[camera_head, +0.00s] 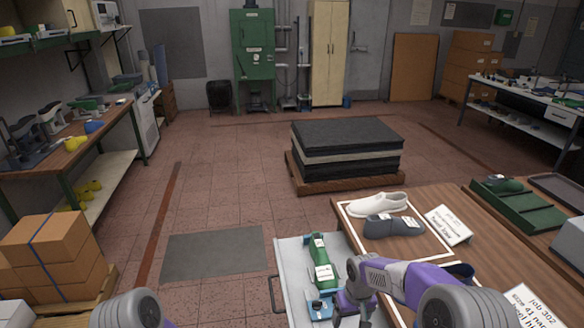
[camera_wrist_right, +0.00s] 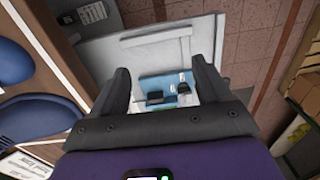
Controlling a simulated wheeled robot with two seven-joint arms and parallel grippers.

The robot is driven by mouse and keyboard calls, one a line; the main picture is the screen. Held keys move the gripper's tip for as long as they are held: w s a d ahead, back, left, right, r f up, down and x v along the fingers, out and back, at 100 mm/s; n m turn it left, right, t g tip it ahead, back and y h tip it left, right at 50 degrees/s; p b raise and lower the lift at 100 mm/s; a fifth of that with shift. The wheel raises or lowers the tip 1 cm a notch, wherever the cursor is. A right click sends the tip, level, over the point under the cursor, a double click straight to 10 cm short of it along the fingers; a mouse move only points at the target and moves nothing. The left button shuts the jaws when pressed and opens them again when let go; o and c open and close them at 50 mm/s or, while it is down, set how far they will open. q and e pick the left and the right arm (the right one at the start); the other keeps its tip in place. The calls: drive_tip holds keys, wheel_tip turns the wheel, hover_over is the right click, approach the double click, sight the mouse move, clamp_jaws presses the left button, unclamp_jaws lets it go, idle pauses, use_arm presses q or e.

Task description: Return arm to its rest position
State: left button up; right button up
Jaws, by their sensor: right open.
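My right arm comes in from the lower right of the head view. Its purple and grey gripper (camera_head: 352,305) hangs over the grey tray-like surface (camera_head: 290,262) beside the wooden table. In the right wrist view the two dark fingers (camera_wrist_right: 163,88) stand wide apart with nothing held between them. Beyond them, on the grey surface, is a blue item (camera_wrist_right: 165,86) with small dark and white parts. A green shoe last (camera_head: 322,262) with white labels lies on that surface, just behind the gripper. Only a grey rounded link of my left arm shows; its gripper is out of view.
A pallet with dark sheets (camera_head: 346,147) stands behind. Cardboard boxes (camera_head: 55,255) are at left. Open floor lies between.

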drive_tip(key=shift+y, duration=0.6)
drive_tip(key=f, duration=0.3)
drive_tip(key=a+f+b, duration=0.1)
drive_tip(key=f, duration=0.3)
drive_tip(key=s+f+b, duration=0.1)
drive_tip(key=f, duration=0.2)
drive_tip(key=shift+a+f, duration=0.25)
drive_tip(key=shift+a, duration=0.15)
use_arm(q)
wheel_tip(320, 180, down, 10)
drive_tip(key=w+b, duration=0.1)
drive_tip(key=b, duration=0.6)
drive_tip(key=shift+w+r, duration=0.15)
drive_tip(key=shift+w, duration=0.2)
use_arm(e)
drive_tip(key=s+a+f+m+y, duration=0.1)
drive_tip(key=s+a+f+m, duration=0.1)
drive_tip(key=s+f, duration=0.7)
drive_tip(key=s+a+f+m+y, duration=0.1)
drive_tip(key=s+a+f+m, duration=0.1)
drive_tip(key=s+f, duration=0.7)
drive_tip(key=shift+s+a+f+m+t+y, duration=0.3)
drive_tip(key=shift+f+m, duration=0.1)
drive_tip(key=shift+f, duration=0.1)
use_arm(q)
drive_tip(key=shift+c, duration=0.4)
use_arm(e)
drive_tip(key=shift+c, duration=0.4)
